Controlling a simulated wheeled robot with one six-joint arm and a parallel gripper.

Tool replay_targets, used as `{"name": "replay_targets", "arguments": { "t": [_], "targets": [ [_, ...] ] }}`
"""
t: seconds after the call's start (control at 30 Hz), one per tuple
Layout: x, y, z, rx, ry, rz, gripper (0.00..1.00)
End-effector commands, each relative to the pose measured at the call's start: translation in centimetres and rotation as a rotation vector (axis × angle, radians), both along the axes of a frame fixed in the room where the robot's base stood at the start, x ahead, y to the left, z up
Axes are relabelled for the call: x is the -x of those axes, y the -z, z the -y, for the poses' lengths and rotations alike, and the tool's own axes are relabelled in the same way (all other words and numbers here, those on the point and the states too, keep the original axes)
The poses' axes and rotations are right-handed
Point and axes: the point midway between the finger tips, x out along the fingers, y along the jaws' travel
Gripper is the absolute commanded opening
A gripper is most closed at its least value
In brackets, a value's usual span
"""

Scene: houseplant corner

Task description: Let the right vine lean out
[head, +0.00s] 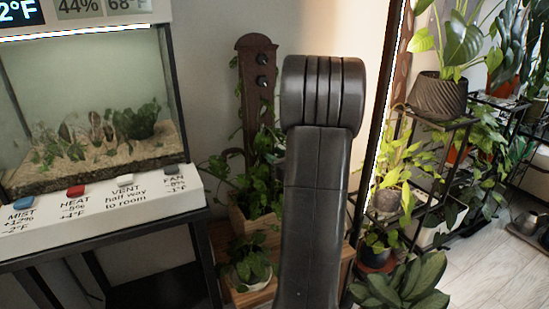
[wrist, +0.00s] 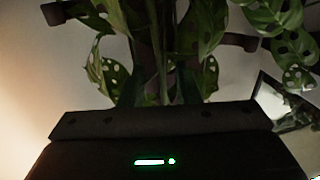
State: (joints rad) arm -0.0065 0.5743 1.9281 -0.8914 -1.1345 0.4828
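A dark wooden post (head: 257,95) with two dark knobs stands behind my arm in the head view. Green vine leaves (head: 262,150) hang around its lower part, above a wooden planter (head: 250,226). My arm covers what lies right of the post, so I cannot pick out the right vine there. In the wrist view, holed vine leaves (wrist: 205,25) and thin stems hang close beyond my gripper (wrist: 160,125). A dark peg (wrist: 232,41) sticks out behind the leaves at right, another (wrist: 60,12) at upper left.
A glass terrarium (head: 90,110) stands on a labelled white control base (head: 105,205) at left. A small potted plant (head: 250,270) sits low before the planter. A dark upright frame (head: 380,120) and shelved plants (head: 435,95) are at right. Floor (head: 490,265) shows at lower right.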

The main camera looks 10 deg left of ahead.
Motion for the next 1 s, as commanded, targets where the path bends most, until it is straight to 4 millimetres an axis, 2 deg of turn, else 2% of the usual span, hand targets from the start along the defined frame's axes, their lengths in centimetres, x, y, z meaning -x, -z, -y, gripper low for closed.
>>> {"name": "replay_targets", "arguments": {
  "t": [0.37, 0.5, 0.83, 1.0],
  "targets": [
    [-0.38, -0.02, -0.40, 0.001, 0.000, -0.001, 0.28],
    [-0.37, -0.02, -0.38, 0.001, 0.000, -0.001, 0.01],
    [-0.44, -0.05, -0.25, -0.006, 0.000, -0.005, 0.00],
    [-0.90, -0.05, 0.48, -0.044, 0.002, -0.033, 0.00]
  ]
}}
